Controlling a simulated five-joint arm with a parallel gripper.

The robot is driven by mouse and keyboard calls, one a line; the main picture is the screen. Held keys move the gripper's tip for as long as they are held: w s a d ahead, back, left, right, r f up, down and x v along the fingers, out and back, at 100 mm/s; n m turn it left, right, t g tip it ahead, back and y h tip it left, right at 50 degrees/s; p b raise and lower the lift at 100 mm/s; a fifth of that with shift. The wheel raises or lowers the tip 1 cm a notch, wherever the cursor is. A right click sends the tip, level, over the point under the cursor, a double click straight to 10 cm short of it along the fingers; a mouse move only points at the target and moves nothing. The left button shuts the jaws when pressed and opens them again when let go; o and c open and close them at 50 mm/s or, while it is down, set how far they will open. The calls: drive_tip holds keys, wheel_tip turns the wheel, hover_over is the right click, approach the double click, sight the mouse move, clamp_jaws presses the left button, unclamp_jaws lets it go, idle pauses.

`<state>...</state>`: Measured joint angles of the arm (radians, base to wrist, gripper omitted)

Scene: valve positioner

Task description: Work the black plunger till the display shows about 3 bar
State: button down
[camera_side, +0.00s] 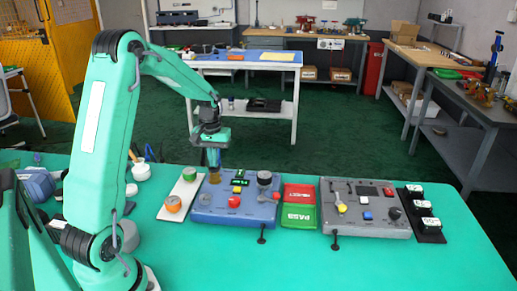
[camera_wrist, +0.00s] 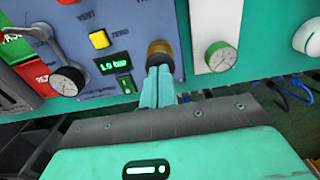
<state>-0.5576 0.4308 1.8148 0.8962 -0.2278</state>
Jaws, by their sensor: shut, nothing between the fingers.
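The blue-grey panel (camera_side: 250,212) lies on the green table, and it also fills the upper left of the wrist view (camera_wrist: 130,30). Its lit green display (camera_wrist: 112,65) appears to read 1.0 bar; in the side view the display (camera_side: 240,175) is too small to read. A brass-coloured round fitting (camera_wrist: 160,47) stands at the panel's edge beside the display. My gripper (camera_wrist: 158,72) is shut and empty, pointing down with its fingertips right at this fitting; I cannot tell whether they touch. In the side view my gripper (camera_side: 213,158) is above it.
A yellow button (camera_wrist: 99,39), a green switch (camera_wrist: 124,84) and a dial gauge (camera_wrist: 68,80) sit near the display. A white strip with a green gauge (camera_wrist: 220,56) stands alongside. Red and green trays (camera_side: 300,192) and a grey panel (camera_side: 365,220) lie right. The front table is clear.

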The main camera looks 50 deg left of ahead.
drive_tip(key=shift+r, duration=1.4)
drive_tip(key=shift+f, duration=0.25)
drive_tip(key=shift+f, duration=1.5)
drive_tip(key=shift+r, duration=1.75)
drive_tip(key=shift+f, duration=0.2)
